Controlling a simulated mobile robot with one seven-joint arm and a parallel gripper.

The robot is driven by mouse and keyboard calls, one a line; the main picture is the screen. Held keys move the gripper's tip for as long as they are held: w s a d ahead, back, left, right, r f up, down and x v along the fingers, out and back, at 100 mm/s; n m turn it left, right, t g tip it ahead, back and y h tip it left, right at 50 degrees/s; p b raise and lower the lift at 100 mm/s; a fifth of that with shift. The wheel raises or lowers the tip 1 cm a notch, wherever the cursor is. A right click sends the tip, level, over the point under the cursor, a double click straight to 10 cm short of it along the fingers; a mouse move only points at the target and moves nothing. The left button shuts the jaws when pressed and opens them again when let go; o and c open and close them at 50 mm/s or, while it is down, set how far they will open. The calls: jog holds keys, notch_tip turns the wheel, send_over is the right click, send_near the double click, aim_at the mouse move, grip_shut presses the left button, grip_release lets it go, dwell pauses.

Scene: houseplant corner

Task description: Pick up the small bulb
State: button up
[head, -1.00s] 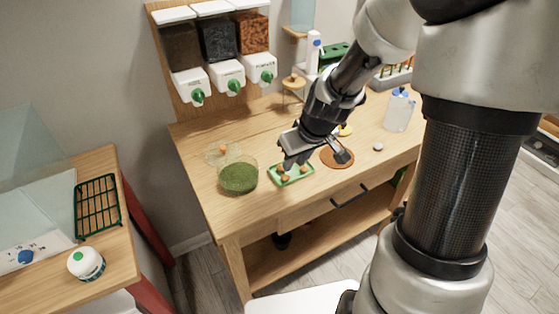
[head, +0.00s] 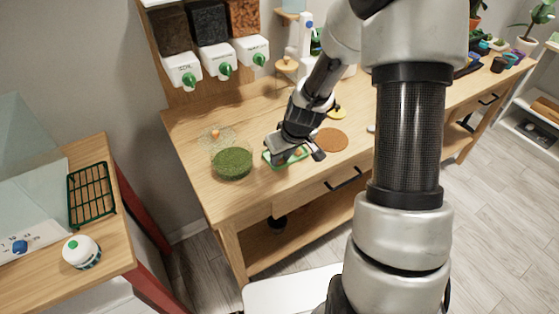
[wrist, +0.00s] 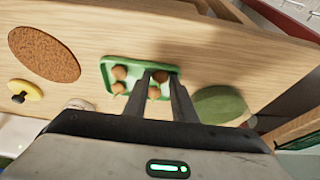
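A green tray (wrist: 108,62) with several brown bulbs lies on the wooden bench; it also shows in the head view (head: 269,162). In the wrist view, two bulbs (wrist: 120,73) lie at the left of the tray, and others (wrist: 154,92) show between and beside my fingers. I cannot tell which bulb is the small one. My gripper (wrist: 159,78) is open above the right part of the tray, its fingers apart and pointing down at it. In the head view my gripper (head: 296,153) hides much of the tray. No bulb is visibly held.
A bowl of green moss (head: 232,163) stands close to the left of the tray. A round cork mat (head: 331,139) lies to its right, with a yellow item (head: 336,113) behind. Dispensers (head: 183,69) hang behind. The bench front (head: 225,205) is clear.

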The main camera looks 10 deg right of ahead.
aim_at(281, 161)
grip_shut()
notch_tip(281, 161, up, 10)
jog(key=shift+p, duration=0.4)
dwell(0.3)
